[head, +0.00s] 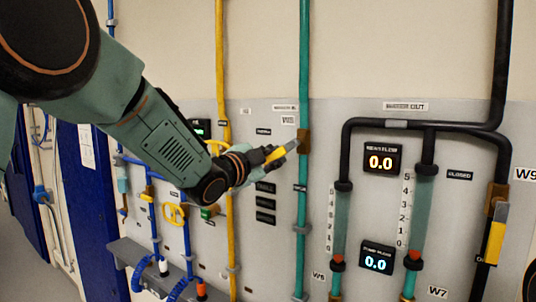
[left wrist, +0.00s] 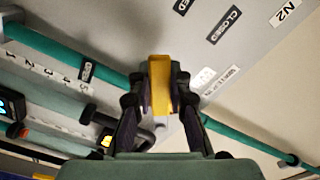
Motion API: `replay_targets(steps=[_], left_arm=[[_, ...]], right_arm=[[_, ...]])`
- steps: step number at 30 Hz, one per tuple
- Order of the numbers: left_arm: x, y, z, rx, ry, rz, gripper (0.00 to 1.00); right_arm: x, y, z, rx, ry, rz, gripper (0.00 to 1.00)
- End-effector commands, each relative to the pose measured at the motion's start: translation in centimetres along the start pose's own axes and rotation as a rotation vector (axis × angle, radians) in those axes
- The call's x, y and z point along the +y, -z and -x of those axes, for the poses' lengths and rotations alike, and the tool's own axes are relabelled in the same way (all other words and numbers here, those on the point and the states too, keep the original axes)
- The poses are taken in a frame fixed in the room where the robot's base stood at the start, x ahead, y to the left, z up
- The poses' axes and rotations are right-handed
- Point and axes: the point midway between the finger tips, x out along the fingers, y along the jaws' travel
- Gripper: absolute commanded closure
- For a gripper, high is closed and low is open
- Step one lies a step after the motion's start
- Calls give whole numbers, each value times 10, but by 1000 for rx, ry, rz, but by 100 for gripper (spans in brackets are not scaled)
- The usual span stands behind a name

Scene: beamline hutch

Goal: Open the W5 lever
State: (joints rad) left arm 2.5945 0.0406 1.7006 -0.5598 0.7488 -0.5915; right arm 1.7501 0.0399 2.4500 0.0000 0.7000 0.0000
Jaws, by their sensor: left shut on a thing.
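A lever (head: 291,146) with a grey metal arm and a yellow grip sits on a brown valve body (head: 304,141) on the vertical green pipe (head: 304,70). The lever points left and slightly down from the valve, across the pipe. A small label (head: 289,119) above it is too small to read surely. My left gripper (head: 273,156) is shut on the lever's yellow grip. In the left wrist view the yellow grip (left wrist: 160,85) is between the fingers of the left gripper (left wrist: 160,100). My right gripper is not in view.
A second yellow-handled lever (head: 496,240) hangs along the black pipe (head: 503,70) at the right, near the W9 label (head: 525,174). Two displays (head: 381,160) read 0.0. A yellow pipe (head: 220,60) runs behind my left arm. Blue pipes and a grey ledge (head: 150,262) are at lower left.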

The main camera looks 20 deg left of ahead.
Motion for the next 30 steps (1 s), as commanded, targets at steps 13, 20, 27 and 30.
replay_targets(steps=[13,20,27,30], left_arm=[[33,3,-1,-13,-9,431,100],[45,9,-1,-15,-10,641,100],[53,14,-2,-17,-10,822,100],[56,16,-1,-18,-10,879,100]], right_arm=[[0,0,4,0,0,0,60],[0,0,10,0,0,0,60],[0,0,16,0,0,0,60],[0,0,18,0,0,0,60]])
